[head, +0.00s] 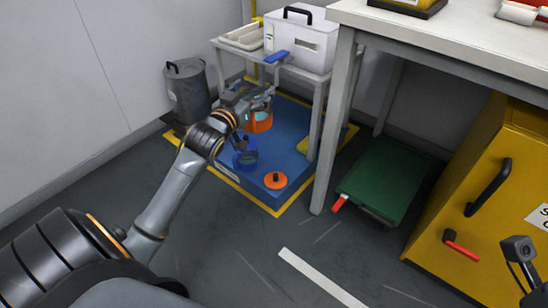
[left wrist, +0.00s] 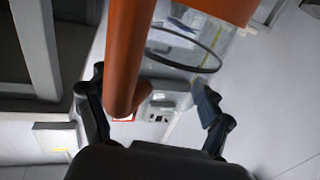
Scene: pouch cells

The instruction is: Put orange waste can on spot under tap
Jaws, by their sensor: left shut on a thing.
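The orange waste can (head: 258,123) is at the back of the blue platform (head: 290,152), partly hidden by my left gripper (head: 262,99). My left gripper is shut on the can near its top. In the left wrist view, the can's orange body (left wrist: 128,50) fills the top, close to the fingers of my left gripper (left wrist: 150,105); the exact contact is hidden. A blue ring mark (head: 246,159) lies on the platform in front of the can. I cannot make out the tap. A dark part at the lower right (head: 520,250) may be my right gripper; its jaws are unclear.
An orange lid with a black knob (head: 276,180) lies at the platform's front corner. A grey bin (head: 188,92) stands at the left. A small table (head: 318,100) with a white box stands behind right. A green cart (head: 385,180) and yellow cabinet (head: 480,190) are farther right.

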